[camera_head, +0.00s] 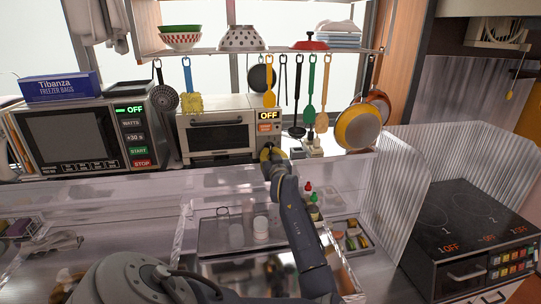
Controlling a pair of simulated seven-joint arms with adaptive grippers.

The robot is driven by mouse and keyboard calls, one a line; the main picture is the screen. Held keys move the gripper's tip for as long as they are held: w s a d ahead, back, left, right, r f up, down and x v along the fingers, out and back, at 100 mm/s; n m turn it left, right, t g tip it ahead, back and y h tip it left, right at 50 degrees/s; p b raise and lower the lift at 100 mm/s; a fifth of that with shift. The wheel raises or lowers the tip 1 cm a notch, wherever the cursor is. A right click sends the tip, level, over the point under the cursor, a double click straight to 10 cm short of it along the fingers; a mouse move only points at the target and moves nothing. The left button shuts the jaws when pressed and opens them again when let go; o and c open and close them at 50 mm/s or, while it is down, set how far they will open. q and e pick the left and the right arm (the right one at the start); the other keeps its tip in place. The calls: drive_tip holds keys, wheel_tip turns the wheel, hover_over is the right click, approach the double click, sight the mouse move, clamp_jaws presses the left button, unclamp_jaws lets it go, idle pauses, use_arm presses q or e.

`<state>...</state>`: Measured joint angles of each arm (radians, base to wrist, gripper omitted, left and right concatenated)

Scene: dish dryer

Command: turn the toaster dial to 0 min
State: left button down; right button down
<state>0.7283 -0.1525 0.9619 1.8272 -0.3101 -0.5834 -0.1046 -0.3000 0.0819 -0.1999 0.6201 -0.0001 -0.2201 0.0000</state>
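The white toaster oven (216,137) stands on the back counter, its glass door closed. A lit display (268,115) at its upper right reads OFF, with a small orange label (265,128) below it. My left gripper (270,154) is at the lower right corner of the toaster's front, just below that label. The gripper covers the spot, so the dial is hidden. I cannot tell whether the fingers touch it, or whether they are open or shut. My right gripper is not in view.
A microwave (84,137) stands left of the toaster. Utensils and pans, including a yellow pan (358,127), hang above and to the right. A clear raised panel (110,208) runs below the counter. A stove (470,232) is at the right.

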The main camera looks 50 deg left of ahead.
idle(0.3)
use_arm(q)
drive_tip(key=c, duration=1.5)
unclamp_jaws()
drive_tip(key=v, duration=0.7)
drive_tip(key=shift+s+d, duration=0.15)
drive_tip(key=shift+d, duration=0.05)
